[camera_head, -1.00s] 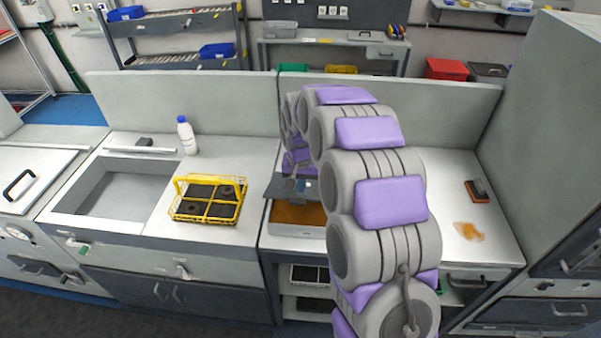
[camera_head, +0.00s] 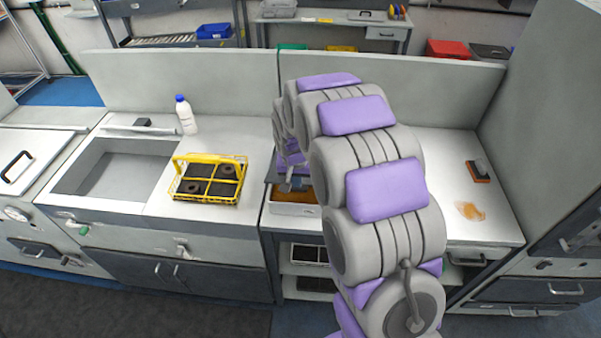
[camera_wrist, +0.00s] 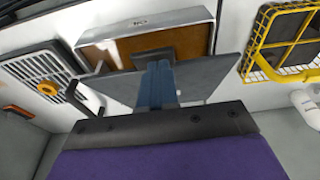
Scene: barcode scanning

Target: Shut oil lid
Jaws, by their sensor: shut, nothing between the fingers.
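The oil container (camera_head: 294,209) is a pale metal box with amber-brown oil (camera_head: 290,196), left of my arm in the head view. In the wrist view its labelled rim (camera_wrist: 139,22) and brown oil (camera_wrist: 190,42) show beyond my gripper. The lid, a flat dark grey plate (camera_wrist: 215,77), spans the near side of the opening and leaves much of the oil exposed. My gripper (camera_wrist: 157,70) is shut and empty, in front of the plate's middle; I cannot tell whether it touches. In the head view my gripper (camera_head: 295,184) is just above the container and mostly hides the lid.
A yellow wire basket (camera_head: 208,180) with dark compartments stands left of the oil container. A white bottle with a blue cap (camera_head: 186,115) stands behind it, near the sink (camera_head: 115,172). A brush (camera_head: 478,171) and an orange-brown spill (camera_head: 470,211) lie on the right counter.

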